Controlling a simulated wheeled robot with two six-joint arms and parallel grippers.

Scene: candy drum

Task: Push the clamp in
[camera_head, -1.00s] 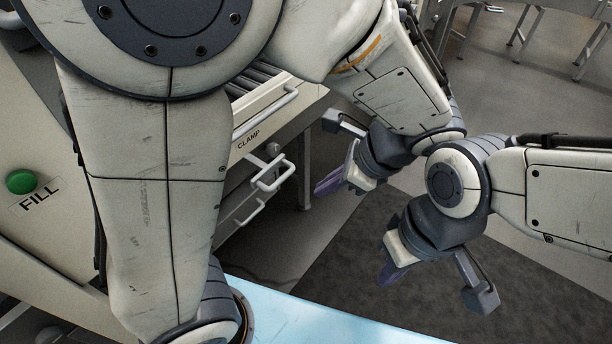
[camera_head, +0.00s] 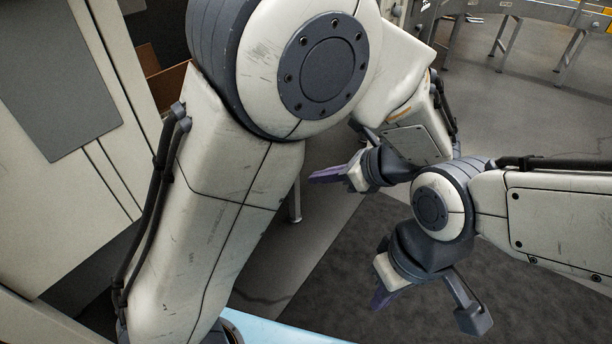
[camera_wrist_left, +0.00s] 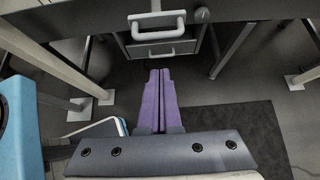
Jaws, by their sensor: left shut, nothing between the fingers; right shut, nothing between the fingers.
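The CLAMP-labelled panel is hidden behind my left arm in the head view. In the left wrist view, a grey unit with a pale bar handle (camera_wrist_left: 157,24) shows at the top; I cannot read a label on it there. My left gripper (camera_head: 312,177) is shut and empty, its purple fingers together. My right gripper (camera_head: 378,303) is shut and empty, hanging low over the dark mat, apart from the unit.
A large beige cabinet (camera_head: 85,215) fills the left of the head view. A dark mat (camera_head: 335,270) covers the floor beneath my right arm. A metal leg (camera_wrist_left: 232,50) stands right of the handle. Curved conveyor-like structure (camera_head: 540,12) stands far back; the floor before it is clear.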

